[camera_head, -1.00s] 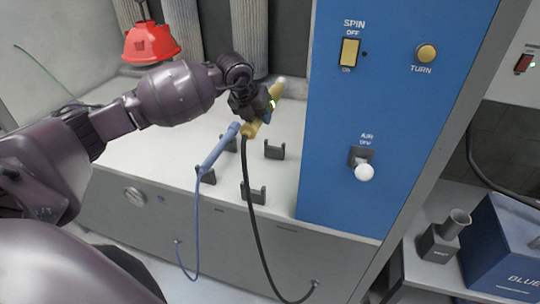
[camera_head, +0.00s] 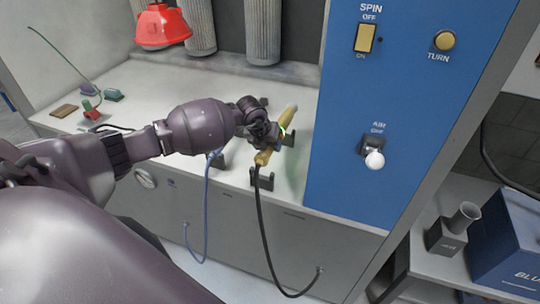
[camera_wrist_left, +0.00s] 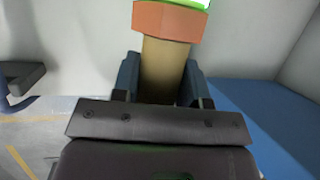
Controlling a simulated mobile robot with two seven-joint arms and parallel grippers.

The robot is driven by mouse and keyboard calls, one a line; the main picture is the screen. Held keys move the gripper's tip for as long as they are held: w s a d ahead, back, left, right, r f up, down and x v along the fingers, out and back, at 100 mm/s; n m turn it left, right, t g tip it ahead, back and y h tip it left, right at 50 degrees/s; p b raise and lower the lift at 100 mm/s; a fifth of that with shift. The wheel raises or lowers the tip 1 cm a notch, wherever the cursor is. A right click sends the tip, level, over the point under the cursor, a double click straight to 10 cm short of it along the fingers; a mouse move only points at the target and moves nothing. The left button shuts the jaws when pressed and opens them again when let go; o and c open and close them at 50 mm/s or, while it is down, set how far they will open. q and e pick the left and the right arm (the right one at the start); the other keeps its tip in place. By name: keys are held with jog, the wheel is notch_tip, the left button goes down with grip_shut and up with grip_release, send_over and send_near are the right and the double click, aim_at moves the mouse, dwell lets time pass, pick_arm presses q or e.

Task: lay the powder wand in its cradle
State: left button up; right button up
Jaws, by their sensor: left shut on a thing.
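The tan powder wand (camera_head: 263,157) with a black hose (camera_head: 264,228) at its near end is held by my left gripper (camera_head: 279,134). In the left wrist view the wand (camera_wrist_left: 165,68), with its orange collar, sits between the two fingers of the gripper (camera_wrist_left: 160,84). A dark U-shaped front cradle bracket (camera_head: 262,181) stands just below the wand's near end. A rear bracket (camera_head: 289,138) shows partly beside the gripper. The wand lines up roughly with both. I cannot tell whether it touches them. My right gripper is not in view.
The blue panel (camera_head: 345,190) rises close to the right of the wand. A blue hose (camera_head: 207,200) hangs to the left; its wand is mostly hidden behind my left arm. A red hood (camera_head: 161,25) hangs at back left.

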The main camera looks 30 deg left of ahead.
pick_arm(q)
jog(key=shift+f, duration=2.25)
jog(key=o, duration=1)
